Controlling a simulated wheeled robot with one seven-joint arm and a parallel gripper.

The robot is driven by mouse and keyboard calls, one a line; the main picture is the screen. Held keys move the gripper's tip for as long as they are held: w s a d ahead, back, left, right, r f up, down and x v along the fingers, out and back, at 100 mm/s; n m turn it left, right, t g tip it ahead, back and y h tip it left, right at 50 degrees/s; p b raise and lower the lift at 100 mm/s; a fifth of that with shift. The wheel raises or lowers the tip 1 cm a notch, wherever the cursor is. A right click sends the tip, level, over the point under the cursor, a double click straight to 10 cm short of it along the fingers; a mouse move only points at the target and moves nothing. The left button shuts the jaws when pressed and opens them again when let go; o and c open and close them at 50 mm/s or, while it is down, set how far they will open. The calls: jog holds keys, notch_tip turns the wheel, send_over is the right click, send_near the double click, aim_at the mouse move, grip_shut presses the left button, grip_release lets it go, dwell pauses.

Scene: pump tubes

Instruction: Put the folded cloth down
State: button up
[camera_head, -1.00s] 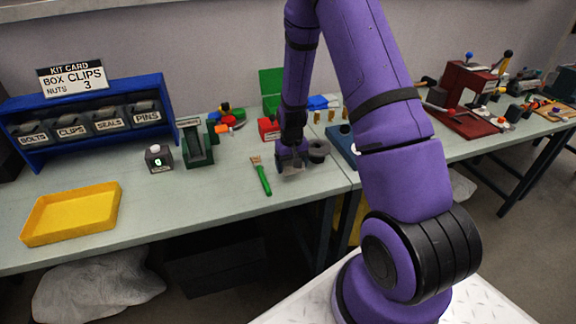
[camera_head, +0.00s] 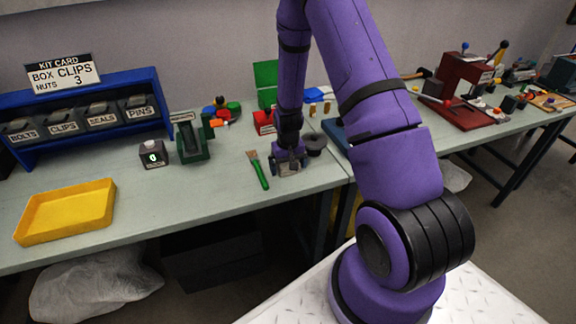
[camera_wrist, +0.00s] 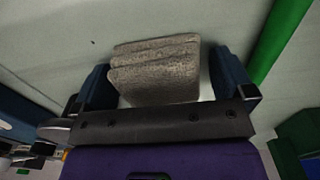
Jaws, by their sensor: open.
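The folded cloth (camera_wrist: 155,70) is a grey-brown, layered bundle in the wrist view. It lies against the pale bench top, between the two blue fingers of my gripper (camera_wrist: 163,78). The fingers stand apart on either side of it, with a visible gap at the right finger; the left side is closer. In the head view my gripper (camera_head: 289,164) is low at the front part of the bench, right of a green-handled brush (camera_head: 260,171). The cloth is hard to make out there.
A dark round object (camera_head: 315,145) stands close right of my gripper. A yellow tray (camera_head: 68,212) and a small display box (camera_head: 152,155) are left.

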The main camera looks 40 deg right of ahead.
notch_tip(320, 180, up, 12)
notch_tip(320, 180, up, 12)
jog(key=t, duration=0.1)
send_over(288, 163)
jog(key=s+a, duration=0.2)
jog(key=a, duration=0.2)
jog(key=s+a+r+n+t, duration=0.1)
jog(key=s+a+r, duration=0.15)
jog(key=r, duration=0.25)
jog(key=s+a+r+n+t, duration=0.1)
jog(key=s+r, duration=0.2)
jog(key=r, duration=0.2)
jog(key=s+a+r+t, duration=0.1)
jog(key=s+a+r, duration=0.1)
jog(key=s+r, duration=0.3)
jog(key=s+a+r+n+t, duration=0.1)
jog(key=s+a+r, duration=0.2)
jog(key=s, duration=1)
jog(key=shift+a+v, duration=0.2)
jog(key=shift+v, duration=0.95)
jog(key=shift+w, duration=0.15)
